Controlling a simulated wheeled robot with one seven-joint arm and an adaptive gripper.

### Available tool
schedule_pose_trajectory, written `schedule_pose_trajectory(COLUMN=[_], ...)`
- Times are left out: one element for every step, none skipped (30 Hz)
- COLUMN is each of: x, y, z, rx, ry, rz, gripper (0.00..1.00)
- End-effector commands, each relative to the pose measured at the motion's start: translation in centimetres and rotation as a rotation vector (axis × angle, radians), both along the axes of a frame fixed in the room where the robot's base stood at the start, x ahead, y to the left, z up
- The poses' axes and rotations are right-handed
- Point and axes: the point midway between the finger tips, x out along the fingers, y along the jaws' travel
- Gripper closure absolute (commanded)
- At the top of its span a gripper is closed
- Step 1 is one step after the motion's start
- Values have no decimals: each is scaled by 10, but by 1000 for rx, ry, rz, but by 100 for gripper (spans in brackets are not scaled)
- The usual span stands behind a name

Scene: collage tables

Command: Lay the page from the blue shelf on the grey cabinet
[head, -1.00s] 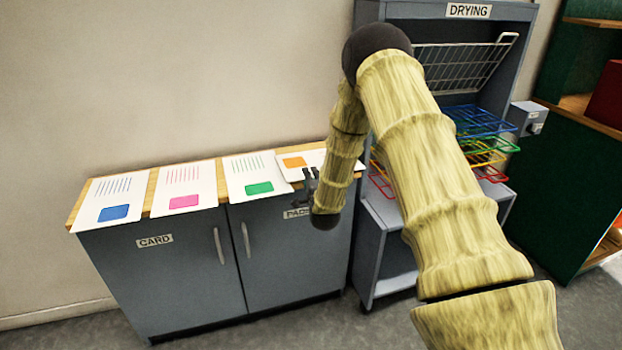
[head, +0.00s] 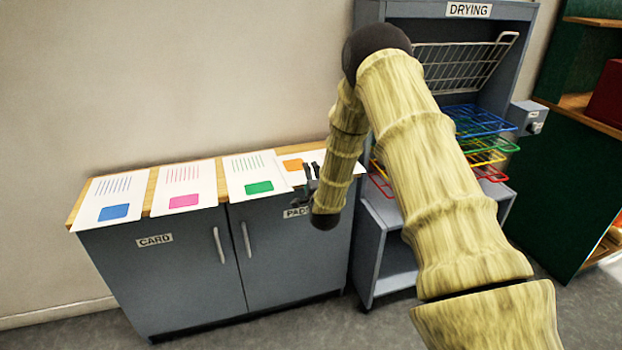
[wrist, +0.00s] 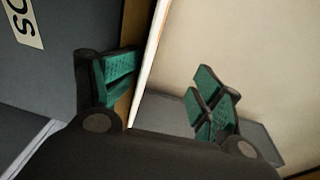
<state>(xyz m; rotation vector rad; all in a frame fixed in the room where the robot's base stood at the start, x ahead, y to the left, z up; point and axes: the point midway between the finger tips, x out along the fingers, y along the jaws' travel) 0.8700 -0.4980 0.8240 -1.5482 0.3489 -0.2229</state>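The grey cabinet (head: 185,275) has a wooden top, seen in the head view. A white page with an orange patch (head: 292,164) lies at the right end of its top, partly hidden behind my gripper (head: 312,172). My gripper is at the front edge of this page. In the wrist view, the green-padded fingers of my gripper (wrist: 165,90) are spread apart, with a pale sheet edge (wrist: 150,65) running between them. The blue wire shelf (head: 482,120) in the drying rack shows no page on its visible part.
Pages with blue (head: 113,212), pink (head: 184,201) and green (head: 258,188) patches lie left of the orange one, which sits close to the green one. The drying rack (head: 368,268) stands right of the cabinet, with a raised wire shelf (head: 455,68) above. A dark green shelf unit (head: 570,190) is farther right.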

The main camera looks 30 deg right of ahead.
Motion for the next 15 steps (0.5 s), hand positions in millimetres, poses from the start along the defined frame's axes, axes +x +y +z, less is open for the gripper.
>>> schedule_pose_trajectory(x=[1, 1, 1, 1, 1, 1, 1, 1, 1, 1, 1, 1, 1, 1, 1], y=[0, 0, 0, 0, 0, 0, 0, 0, 0, 0, 0, -1, -1, -1, 0], z=[1, 1, 2, 2, 2, 1, 1, 0, -1, -1, -2, -4, -5, -5, -7], rx=[-1, -1, -1, -1, 0, 0, 0, 0, 0, 0, 0, 0, 0, 0, 0], ry=[-2, -3, -3, -3, -3, -4, -4, -4, -4, -4, -4, -4, -4, -4, -4], rz=[0, 0, 0, 0, 0, 0, 0, 0, 0, 0, 0, 0, 0, 0, 0], gripper=[36, 36, 36, 36, 36, 36, 36, 36, 36, 36, 36, 36, 36, 36, 36])
